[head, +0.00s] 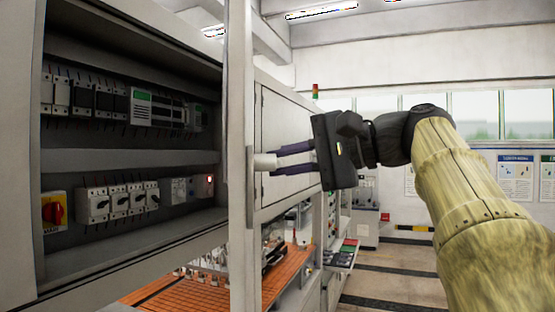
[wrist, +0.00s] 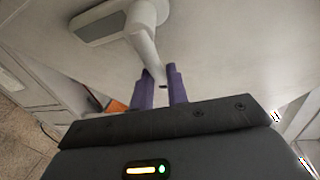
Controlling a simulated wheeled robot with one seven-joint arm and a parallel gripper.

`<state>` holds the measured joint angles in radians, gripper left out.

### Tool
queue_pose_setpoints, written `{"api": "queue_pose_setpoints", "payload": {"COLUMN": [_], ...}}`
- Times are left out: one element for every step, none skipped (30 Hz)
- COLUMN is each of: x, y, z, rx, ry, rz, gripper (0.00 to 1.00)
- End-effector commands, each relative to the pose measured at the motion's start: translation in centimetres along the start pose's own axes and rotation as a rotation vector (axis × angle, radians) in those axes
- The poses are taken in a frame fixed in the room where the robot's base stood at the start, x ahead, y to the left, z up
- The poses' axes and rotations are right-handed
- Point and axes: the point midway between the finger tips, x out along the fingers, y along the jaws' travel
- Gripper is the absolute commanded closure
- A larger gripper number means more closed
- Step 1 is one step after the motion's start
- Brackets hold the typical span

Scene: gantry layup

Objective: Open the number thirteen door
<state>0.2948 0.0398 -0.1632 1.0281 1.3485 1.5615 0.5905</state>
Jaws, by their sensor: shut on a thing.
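A pale grey door panel (head: 238,100) stands nearly edge-on in the head view, beside an open cabinet (head: 130,160). No number is readable on it. A light grey lever handle (head: 264,162) sticks out from the panel's right face. My gripper (head: 279,161) comes from the right, its purple fingers shut on the handle. In the wrist view, the fingers (wrist: 159,80) close around the end of the handle (wrist: 143,38), whose base plate (wrist: 100,25) sits on the panel face (wrist: 230,45).
The open cabinet holds rows of breakers (head: 118,200) and a red-yellow rotary switch (head: 53,211). An orange slatted surface (head: 190,292) lies below. Closed grey cabinet fronts (head: 285,125) stand behind the gripper. Floor (head: 385,288) shows clear at the right, partly behind my arm.

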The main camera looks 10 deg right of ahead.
Motion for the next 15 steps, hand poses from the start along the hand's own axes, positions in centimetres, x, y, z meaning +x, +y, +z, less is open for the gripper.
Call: {"api": "queue_pose_setpoints", "payload": {"x": [-0.04, -0.03, -0.01, 0.00, 0.01, 0.02, 0.02, 0.03, 0.04, 0.05, 0.05, 0.05, 0.05, 0.05, 0.05], "y": [-0.11, -0.11, -0.11, -0.12, -0.12, -0.12, -0.11, -0.11, -0.10, -0.09, -0.08, -0.08, -0.07, -0.07, -0.06], "z": [-0.17, -0.15, -0.14, -0.12, -0.11, -0.09, -0.08, -0.06, -0.05, -0.04, -0.02, -0.01, 0.00, 0.00, 0.01], "rx": [0.003, 0.003, 0.003, 0.002, 0.002, 0.002, 0.002, 0.002, 0.002, 0.002, 0.001, 0.001, 0.001, 0.001, 0.001], "ry": [0.006, 0.006, 0.005, 0.005, 0.004, 0.004, 0.003, 0.003, 0.002, 0.002, 0.001, 0.001, 0.001, 0.000, 0.000], "rz": [-0.004, -0.004, -0.004, -0.004, -0.004, -0.004, -0.004, -0.003, -0.003, -0.003, -0.002, -0.002, -0.002, -0.002, -0.002], "gripper": [1.00, 1.00, 1.00, 1.00, 1.00, 0.79, 0.73, 0.67, 0.64, 0.64, 0.64, 0.64, 0.64, 0.64, 0.64]}}
